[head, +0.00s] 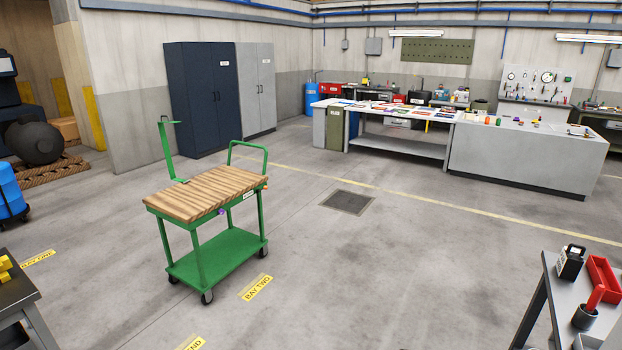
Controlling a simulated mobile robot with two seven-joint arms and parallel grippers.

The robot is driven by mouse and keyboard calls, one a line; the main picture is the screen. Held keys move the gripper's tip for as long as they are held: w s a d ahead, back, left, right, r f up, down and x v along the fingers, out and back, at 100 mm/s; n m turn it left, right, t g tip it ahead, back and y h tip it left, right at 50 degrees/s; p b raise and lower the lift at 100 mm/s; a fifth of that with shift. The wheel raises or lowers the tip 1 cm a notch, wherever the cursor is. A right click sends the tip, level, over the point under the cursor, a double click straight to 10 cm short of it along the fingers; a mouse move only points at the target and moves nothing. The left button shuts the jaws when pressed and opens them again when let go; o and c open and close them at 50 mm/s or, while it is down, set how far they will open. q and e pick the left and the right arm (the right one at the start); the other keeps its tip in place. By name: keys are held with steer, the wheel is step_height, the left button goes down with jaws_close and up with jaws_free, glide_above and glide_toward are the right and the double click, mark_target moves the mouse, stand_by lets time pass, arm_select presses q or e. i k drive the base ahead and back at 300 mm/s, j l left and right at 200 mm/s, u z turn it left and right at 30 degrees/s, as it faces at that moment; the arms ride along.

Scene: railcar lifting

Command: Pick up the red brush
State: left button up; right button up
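I cannot make out a brush for certain. A red stick-like item (596,297) stands tilted in a dark cup (585,318) on the grey table (558,318) at the lower right; I cannot tell whether it is a brush. Small coloured items, too small to name, lie on the long grey workbench (340,104) and the grey counter (525,160) at the back. Neither of my grippers is in the head view.
A green cart (228,252) with a wooden top stands left of centre. A red tray (603,278) and a black box (570,262) sit on the lower-right table. The middle floor (390,260) is clear.

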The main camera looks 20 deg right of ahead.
mark_target(599, 290)
steer(key=i+l+z, duration=0.15)
steer(key=i+z, duration=0.55)
steer(key=z, duration=0.2)
steer(key=i+z, duration=0.4)
steer(key=i+l+z, duration=0.1)
steer(key=i+z, duration=0.6)
steer(key=i, duration=0.15)
steer(key=i+j+z, duration=0.2)
steer(key=i+z, duration=0.2)
